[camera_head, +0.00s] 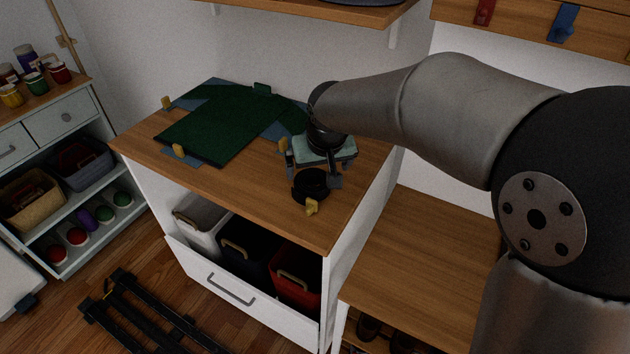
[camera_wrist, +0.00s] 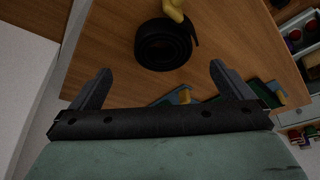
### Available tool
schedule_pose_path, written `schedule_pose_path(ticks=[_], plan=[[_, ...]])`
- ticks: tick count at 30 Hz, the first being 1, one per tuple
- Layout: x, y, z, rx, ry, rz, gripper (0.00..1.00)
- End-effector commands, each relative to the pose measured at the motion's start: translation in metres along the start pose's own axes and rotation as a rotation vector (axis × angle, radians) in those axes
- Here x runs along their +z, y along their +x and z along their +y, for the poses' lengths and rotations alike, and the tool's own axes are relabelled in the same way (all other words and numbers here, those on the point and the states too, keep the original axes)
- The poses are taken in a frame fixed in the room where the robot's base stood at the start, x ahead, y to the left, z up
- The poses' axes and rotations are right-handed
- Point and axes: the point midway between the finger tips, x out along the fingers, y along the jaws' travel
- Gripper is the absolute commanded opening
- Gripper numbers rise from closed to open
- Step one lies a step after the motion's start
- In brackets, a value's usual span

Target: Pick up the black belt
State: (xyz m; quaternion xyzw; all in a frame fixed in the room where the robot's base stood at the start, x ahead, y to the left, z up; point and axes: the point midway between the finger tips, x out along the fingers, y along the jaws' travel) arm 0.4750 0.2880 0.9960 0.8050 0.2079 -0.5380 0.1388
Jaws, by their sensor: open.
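The black belt (camera_head: 310,184) lies coiled on the wooden top of the white cabinet, near its right front corner. In the wrist view the belt (camera_wrist: 164,44) is a round coil with its end loose at the right, and it sits beyond the fingertips, roughly between their lines. My gripper (camera_head: 311,176) is over the cabinet top, right at the belt in the head view. In the wrist view my gripper (camera_wrist: 160,72) has its two fingers wide apart with nothing between them. Part of the belt's far side is hidden by my gripper in the head view.
A dark green folded cloth (camera_head: 215,125) covers the left of the wooden top (camera_head: 245,195), with more yellow clips around. The open drawer (camera_head: 235,295) below holds bins. A lower wooden bench (camera_head: 425,250) is at right.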

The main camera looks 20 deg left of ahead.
Motion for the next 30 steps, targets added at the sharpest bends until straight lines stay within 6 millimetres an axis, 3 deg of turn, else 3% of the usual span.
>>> schedule_pose_path(ticks=[3,11,18,28,30], plan=[[0.0,0.018,0.0,0.0,0.0,-0.002,1.0],[-0.003,0.036,-0.001,0.0,-0.001,-0.003,1.0],[-0.008,0.071,-0.003,0.001,0.001,-0.003,1.0],[-0.009,0.078,-0.003,0.0,0.0,0.0,1.0],[-0.009,0.078,-0.003,0.0,0.0,0.0,0.81]])
